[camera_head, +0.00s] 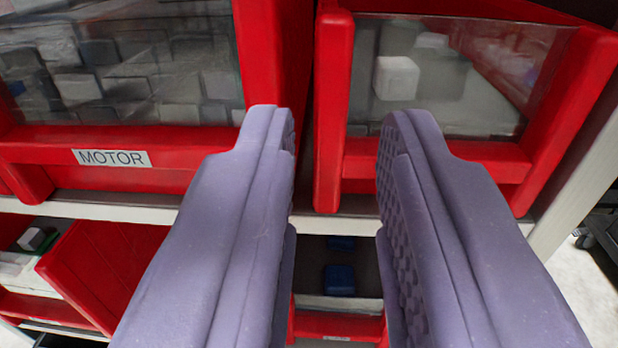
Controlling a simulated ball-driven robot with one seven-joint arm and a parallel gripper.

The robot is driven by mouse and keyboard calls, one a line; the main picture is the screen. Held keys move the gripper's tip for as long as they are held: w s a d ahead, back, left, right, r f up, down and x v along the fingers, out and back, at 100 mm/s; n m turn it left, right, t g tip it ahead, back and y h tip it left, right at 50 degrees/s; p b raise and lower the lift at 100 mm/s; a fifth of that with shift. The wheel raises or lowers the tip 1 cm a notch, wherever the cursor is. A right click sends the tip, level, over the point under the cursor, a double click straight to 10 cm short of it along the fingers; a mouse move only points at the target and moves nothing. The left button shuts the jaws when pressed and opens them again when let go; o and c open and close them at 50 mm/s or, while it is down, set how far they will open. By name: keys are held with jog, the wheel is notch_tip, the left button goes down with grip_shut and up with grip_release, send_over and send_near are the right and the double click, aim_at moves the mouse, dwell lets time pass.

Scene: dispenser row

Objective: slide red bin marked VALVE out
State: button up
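My gripper (338,125) is open, with its two pale purple fingers spread in the middle of the view. Between the fingertips shows the upright left edge of a red bin with a clear front (334,125) at the upper right. I see no contact between that edge and either finger. Pale and grey blocks show behind its clear front. The right finger covers part of its lower front, and no label on it is visible. No VALVE marking can be read anywhere in view.
A red bin labelled MOTOR (40,140) fills the upper left, next to the right bin. Below the pale shelf edge (90,210) are a red bin (105,265) at left and a lower compartment with blue blocks (339,279). Open floor (580,285) shows at far right.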

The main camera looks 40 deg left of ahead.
aim_at(334, 66)
jog(key=shift+b+x, duration=0.8)
jog(key=shift+x, duration=3.1)
jog(key=shift+c, duration=0.4)
grip_shut()
